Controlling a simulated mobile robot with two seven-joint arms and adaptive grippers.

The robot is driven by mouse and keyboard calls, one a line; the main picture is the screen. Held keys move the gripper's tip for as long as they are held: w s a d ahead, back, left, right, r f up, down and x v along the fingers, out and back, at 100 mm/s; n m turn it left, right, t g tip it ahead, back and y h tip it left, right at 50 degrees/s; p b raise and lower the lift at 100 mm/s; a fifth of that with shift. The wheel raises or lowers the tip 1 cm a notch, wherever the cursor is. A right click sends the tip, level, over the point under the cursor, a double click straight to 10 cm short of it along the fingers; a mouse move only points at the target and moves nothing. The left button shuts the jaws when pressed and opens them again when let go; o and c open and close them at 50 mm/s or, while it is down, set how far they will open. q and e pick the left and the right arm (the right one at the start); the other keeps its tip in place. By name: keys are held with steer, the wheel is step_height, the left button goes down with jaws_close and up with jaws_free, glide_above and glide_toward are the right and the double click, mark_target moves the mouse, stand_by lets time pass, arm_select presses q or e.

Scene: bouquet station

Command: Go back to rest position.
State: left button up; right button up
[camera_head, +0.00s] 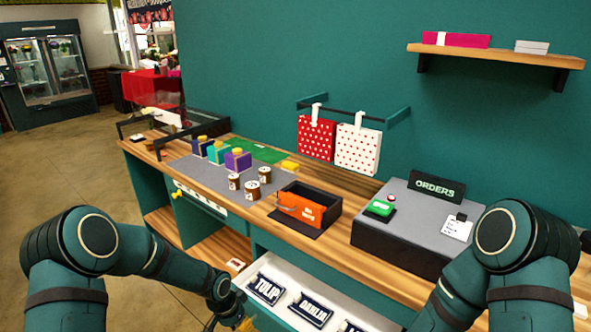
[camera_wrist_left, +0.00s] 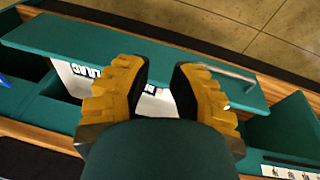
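My left gripper (camera_head: 240,322) is low in the head view, at the bottom edge beside the open drawer. In the left wrist view its yellow ridged fingers (camera_wrist_left: 162,85) stand apart with nothing held between them. The open white drawer (camera_head: 290,268) holds dark name plates reading TULIP (camera_head: 266,289) and DAHLIA (camera_head: 313,310), with another cut off by the frame. In the left wrist view the drawer's teal front (camera_wrist_left: 75,42) lies beyond the fingers, and its metal handle (camera_wrist_left: 228,74) is by the right finger. My right arm shows at the lower right; its gripper is out of view.
The wooden counter (camera_head: 345,228) carries an orange box (camera_head: 305,210), several brown jars (camera_head: 251,188), coloured boxes (camera_head: 238,160) and a grey ORDERS unit (camera_head: 415,222). Dotted red (camera_head: 316,138) and white (camera_head: 358,148) bags hang behind. Open floor (camera_head: 60,165) lies to the left.

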arm_select(q)
steer(key=s+d+f+n+b, duration=0.2)
steer(key=s+f+n+b, duration=0.2)
steer(key=s, duration=0.5)
steer(key=s+d+f+n+h+b, duration=0.1)
steer(key=s+d+f+n+b, duration=0.2)
steer(key=s+f, duration=0.4)
steer(key=s+n, duration=0.1)
steer(key=s, duration=0.2)
steer(key=shift+t+h+b, duration=0.3)
steer(key=shift+t+b, duration=0.1)
arm_select(e)
step_height(320, 180, down, 9)
steer(key=shift+s+a+f+g, duration=0.2)
steer(key=shift+s+a+g, duration=0.1)
steer(key=shift+s, duration=0.1)
arm_select(q)
steer(key=shift+s+d+f, duration=0.1)
steer(key=shift+o, duration=1.2)
arm_select(e)
steer(key=shift+d, duration=0.1)
